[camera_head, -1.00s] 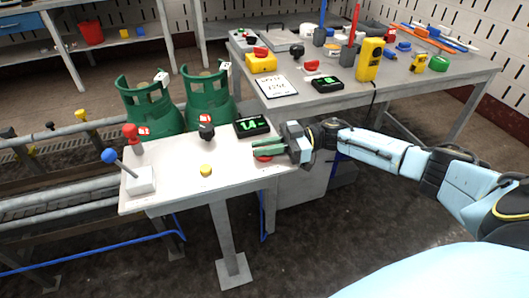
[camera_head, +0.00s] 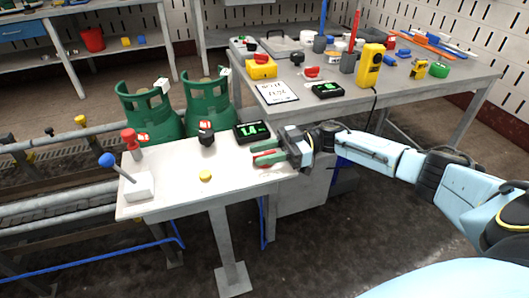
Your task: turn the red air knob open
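The red air knob (camera_head: 263,153) sits at the right end of the small white table (camera_head: 180,190), just in front of the black display box (camera_head: 252,131) with green digits. My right gripper (camera_head: 262,154) comes in from the right, low over the table, with its green fingers spread apart on either side of the red knob. The fingers partly hide the knob, and I cannot tell whether they touch it. My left gripper is not in view.
A black knob (camera_head: 206,136), a yellow button (camera_head: 205,175), a red-topped knob (camera_head: 131,139) and a blue-knobbed lever (camera_head: 110,162) stand on the same table. Green gas cylinders (camera_head: 208,98) stand behind it. A cluttered workbench (camera_head: 420,90) stands at the back right.

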